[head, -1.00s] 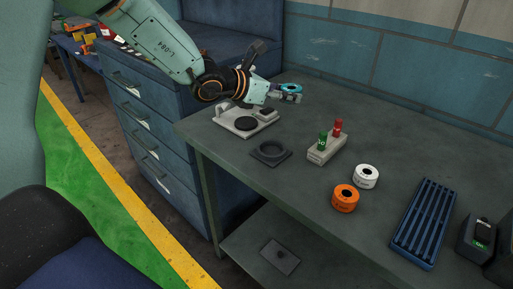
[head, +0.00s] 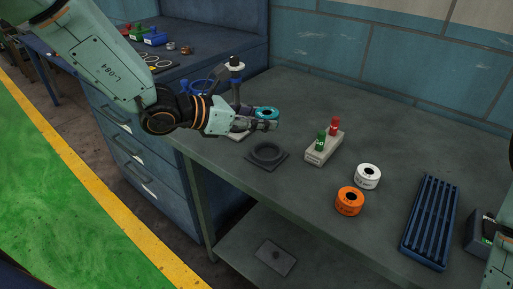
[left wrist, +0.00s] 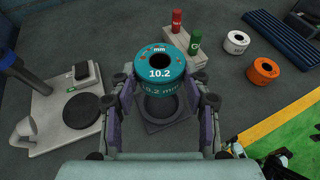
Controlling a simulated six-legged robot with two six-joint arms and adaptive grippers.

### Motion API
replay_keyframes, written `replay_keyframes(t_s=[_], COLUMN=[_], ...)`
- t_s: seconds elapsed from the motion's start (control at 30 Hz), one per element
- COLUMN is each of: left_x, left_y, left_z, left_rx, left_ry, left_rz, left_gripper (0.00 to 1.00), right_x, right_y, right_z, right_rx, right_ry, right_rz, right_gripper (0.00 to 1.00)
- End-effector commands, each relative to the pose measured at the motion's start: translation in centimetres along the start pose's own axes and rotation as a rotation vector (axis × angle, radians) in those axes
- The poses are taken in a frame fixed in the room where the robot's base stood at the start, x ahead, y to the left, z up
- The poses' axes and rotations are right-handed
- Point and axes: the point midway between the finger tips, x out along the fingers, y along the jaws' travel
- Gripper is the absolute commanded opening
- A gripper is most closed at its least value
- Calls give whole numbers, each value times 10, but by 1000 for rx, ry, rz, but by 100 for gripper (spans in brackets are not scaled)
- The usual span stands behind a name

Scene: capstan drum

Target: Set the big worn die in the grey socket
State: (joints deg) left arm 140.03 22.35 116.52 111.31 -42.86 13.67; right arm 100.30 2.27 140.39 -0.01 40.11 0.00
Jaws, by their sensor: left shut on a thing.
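The teal die (head: 266,112) is a thick ring with a dark centre hole, held level in my left gripper (head: 272,122). In the left wrist view the die (left wrist: 160,74) reads "10.2 mm" and has reddish worn specks on top. My left gripper's fingers (left wrist: 162,92) are shut on its two sides. The grey socket (head: 267,161) is a dark raised ring on a square plate, empty, on the bench. The die is held above the bench, apart from the socket; in the left wrist view it hides part of the socket (left wrist: 160,127). My right gripper is out of view.
A pale block (head: 324,149) with a green and a red plug stands right of the socket. White (head: 367,177) and orange (head: 350,201) rings, a blue slotted tray (head: 431,222) lie further right. A pale stand (left wrist: 45,118) with a black disc is left of the socket.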

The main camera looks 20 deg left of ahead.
Motion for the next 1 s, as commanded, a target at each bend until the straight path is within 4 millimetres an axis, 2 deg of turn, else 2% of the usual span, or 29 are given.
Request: replay_keyframes(t_s=[0.1,0.43,0.6,1.0], left_x=[10,18,27,28], left_y=[0,2,4,5], left_z=[-20,-43,-65,-71], left_rx=[0,0,-1,0], left_ry=[-2,-4,-3,-6], left_rz=[-1,1,3,5], left_gripper=[0,0,0,0], right_x=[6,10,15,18], right_y=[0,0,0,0], right_z=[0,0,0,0], right_rx=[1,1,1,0], right_ry=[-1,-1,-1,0], right_rz=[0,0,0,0], right_gripper=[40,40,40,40])
